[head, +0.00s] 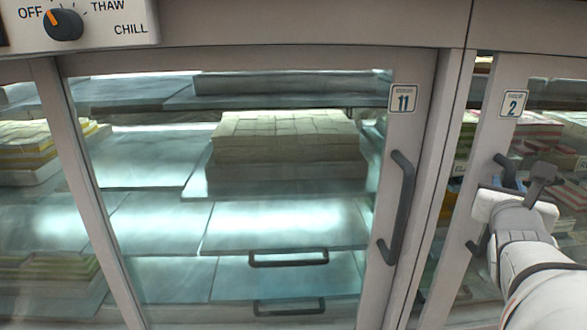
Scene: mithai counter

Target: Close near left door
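A glass door (405,135) with a pale frame and a label reading 11 fills the middle of the head view. Its dark vertical handle (403,208) is on its right stile. To its right is another glass door (488,135), labelled 2, with a dark handle (505,172) partly hidden by my arm. Which door is the near left one, and whether either stands slightly ajar, I cannot tell. My gripper (535,178) is at the right, in front of the door labelled 2 and beside its handle. Whether it touches that handle is unclear. Its finger opening is not clear.
A control panel (100,25) with an orange-marked knob (63,24) is at the upper left. Behind the glass, a block of pale sweets (285,135) sits on shelves. Dark pull handles (288,259) show lower down. More sweets (40,145) show at the left.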

